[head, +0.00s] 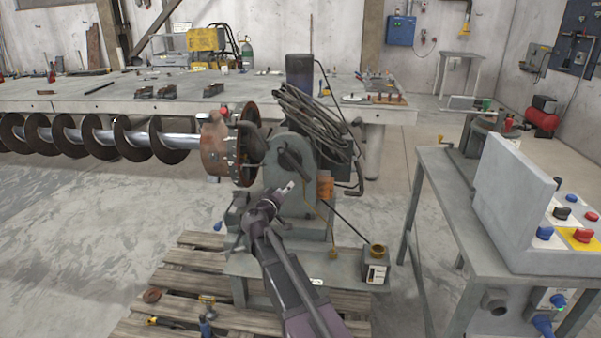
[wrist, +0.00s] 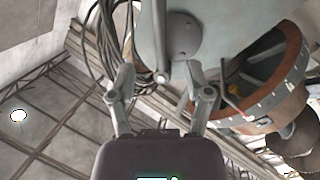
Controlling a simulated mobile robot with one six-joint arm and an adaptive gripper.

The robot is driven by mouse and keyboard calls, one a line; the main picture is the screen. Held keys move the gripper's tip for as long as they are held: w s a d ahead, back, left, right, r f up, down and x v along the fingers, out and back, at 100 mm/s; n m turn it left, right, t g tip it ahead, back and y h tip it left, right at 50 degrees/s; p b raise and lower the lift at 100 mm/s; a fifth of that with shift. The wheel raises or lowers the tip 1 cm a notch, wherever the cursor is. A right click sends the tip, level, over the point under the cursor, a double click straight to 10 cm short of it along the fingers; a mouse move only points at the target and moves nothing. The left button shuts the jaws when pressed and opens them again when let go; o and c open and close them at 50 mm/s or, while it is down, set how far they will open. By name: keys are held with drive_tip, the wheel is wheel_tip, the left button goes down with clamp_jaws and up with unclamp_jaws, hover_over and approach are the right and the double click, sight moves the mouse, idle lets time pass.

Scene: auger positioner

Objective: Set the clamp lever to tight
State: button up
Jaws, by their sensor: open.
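The positioner (head: 305,190) is a grey machine with a rusty round chuck plate (head: 214,145) that carries the auger (head: 100,136). On its near side is a dark round hub (head: 291,160). In the wrist view a grey metal lever (wrist: 160,40) runs beside a round hub on the housing, its rounded end low between my fingers in the picture. My gripper (wrist: 160,73) is open, with one finger on each side of the lever end. I see no clear contact. In the head view my gripper (head: 287,188) is just in front of the housing, below the hub.
Coiled dark cables (head: 312,120) hang on the positioner, near an orange can (head: 325,187). A wooden pallet (head: 185,275) lies under it. A control desk (head: 515,205) stands at the right, and a long workbench (head: 190,90) is behind. Open floor lies at the left.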

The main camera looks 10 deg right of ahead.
sight(299, 172)
drive_tip(key=x, duration=1.3)
drive_tip(key=shift+w+d, duration=0.1)
drive_tip(key=shift+w, duration=0.2)
clamp_jaws()
